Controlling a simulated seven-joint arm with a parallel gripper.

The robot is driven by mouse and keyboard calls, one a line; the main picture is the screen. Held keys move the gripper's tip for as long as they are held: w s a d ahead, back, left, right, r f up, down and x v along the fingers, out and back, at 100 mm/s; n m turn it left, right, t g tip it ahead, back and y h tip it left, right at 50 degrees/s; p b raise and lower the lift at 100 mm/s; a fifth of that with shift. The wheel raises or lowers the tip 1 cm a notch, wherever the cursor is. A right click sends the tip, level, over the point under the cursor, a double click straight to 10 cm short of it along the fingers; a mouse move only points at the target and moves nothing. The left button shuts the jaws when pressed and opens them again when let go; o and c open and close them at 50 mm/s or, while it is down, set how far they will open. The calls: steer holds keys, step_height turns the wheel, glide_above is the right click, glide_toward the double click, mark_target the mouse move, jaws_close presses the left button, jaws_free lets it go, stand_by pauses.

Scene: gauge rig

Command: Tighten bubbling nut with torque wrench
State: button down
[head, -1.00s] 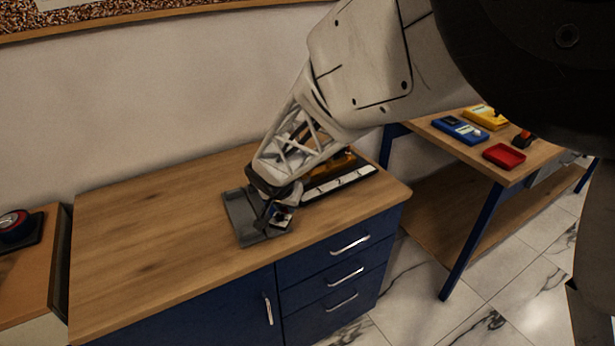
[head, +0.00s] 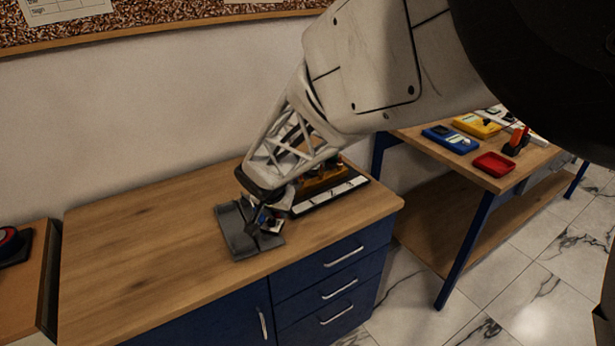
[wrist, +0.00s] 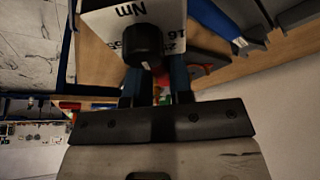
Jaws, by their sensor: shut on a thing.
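My gripper (head: 266,216) reaches down over the grey tray (head: 236,240) on the wooden cabinet top. In the wrist view, its two dark fingers (wrist: 155,84) are closed around a black knob (wrist: 143,43) with a small white mark. The knob stands in front of a white scale plate (wrist: 102,28) printed with "Nm" and numbers. A blue bar (wrist: 216,18), possibly the wrench handle, lies beside the plate. Behind my gripper, an orange and black rig (head: 325,180) stands on the cabinet, partly hidden by my arm. I cannot make out the nut.
The cabinet top (head: 130,240) is clear on the left. A second table at the right holds a red tray (head: 493,165), a blue device (head: 450,138) and a yellow device (head: 477,126). At the far left is a round red and black thing (head: 12,242).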

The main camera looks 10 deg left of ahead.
steer(key=shift+r, duration=0.9)
